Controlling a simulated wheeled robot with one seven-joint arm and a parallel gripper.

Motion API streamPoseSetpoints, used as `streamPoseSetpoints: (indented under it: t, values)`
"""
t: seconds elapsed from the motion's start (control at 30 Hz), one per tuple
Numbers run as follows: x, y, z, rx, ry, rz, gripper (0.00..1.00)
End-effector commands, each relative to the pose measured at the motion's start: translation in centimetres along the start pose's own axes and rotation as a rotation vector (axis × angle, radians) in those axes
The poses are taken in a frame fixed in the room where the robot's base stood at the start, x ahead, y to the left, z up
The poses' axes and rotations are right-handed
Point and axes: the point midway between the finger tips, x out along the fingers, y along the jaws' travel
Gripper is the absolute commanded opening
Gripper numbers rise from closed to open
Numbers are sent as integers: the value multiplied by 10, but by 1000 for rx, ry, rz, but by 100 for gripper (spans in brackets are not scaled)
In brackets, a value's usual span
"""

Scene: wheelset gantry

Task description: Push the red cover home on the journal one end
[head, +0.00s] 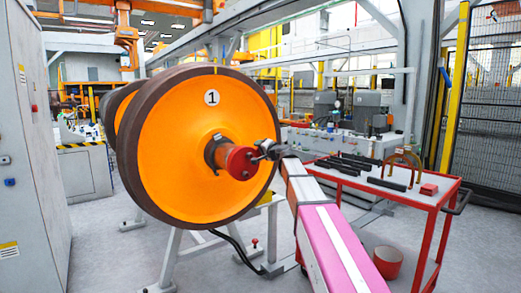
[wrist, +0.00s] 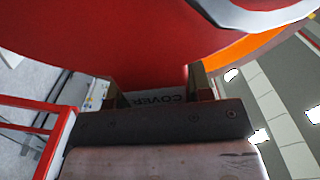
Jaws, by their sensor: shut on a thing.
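The red cover (head: 240,163) is at the hub of the orange wheel (head: 180,160) marked 1, over the outer end of the journal. A dark ring (head: 211,152) shows between the cover and the wheel face; whether the cover is fully seated I cannot tell. My gripper (head: 262,151) is at the cover's right edge. In the wrist view the cover (wrist: 110,35) fills the top, and my gripper (wrist: 156,88) has its two fingers either side of a grey part lettered COVER (wrist: 152,98). It is shut on the cover there. The journal itself is hidden.
A red table (head: 400,190) with dark bars (head: 355,162), a brass-coloured arch (head: 405,160) and a small red block (head: 429,189) stands at right. A red round container (head: 388,262) is on the floor. A grey cabinet (head: 30,150) stands at left.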

Motion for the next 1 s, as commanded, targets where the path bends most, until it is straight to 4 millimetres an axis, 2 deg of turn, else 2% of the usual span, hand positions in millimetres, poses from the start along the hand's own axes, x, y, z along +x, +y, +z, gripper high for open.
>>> streamPoseSetpoints:
  t: [1.0]
  values:
    - [16,0,0,2,0,-1,0]
